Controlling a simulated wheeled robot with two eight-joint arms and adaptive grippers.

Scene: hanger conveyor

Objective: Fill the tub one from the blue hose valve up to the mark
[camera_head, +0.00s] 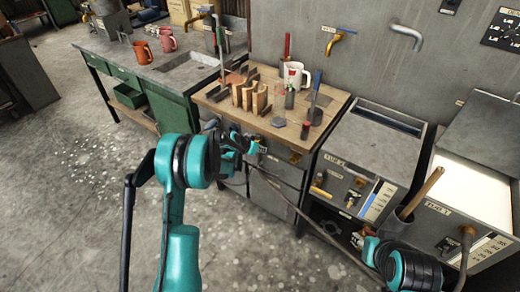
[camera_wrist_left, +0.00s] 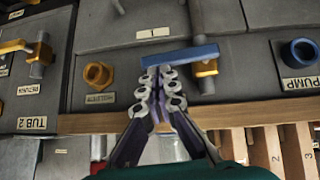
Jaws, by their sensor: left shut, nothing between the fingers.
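My left gripper (camera_head: 247,146) is shut and empty in front of the bench panel. In the left wrist view its closed fingertips (camera_wrist_left: 160,74) are just below a blue lever (camera_wrist_left: 180,56) on a brass valve (camera_wrist_left: 205,69). I cannot tell whether they touch it. Tub 1 (camera_head: 437,207) stands at the right in the head view with a level scale (camera_head: 490,250) on its front. My right arm shows at the bottom right. Its gripper (camera_head: 371,249) is small and dark there, and I cannot tell whether it is open.
Tub 2 (camera_head: 345,150) stands between the wooden bench (camera_head: 222,105) and tub 1. A dark hose (camera_head: 305,218) runs from the bench panel towards the right arm. A pump port (camera_wrist_left: 301,52) is right of the lever. Clear floor (camera_head: 80,180) lies at left.

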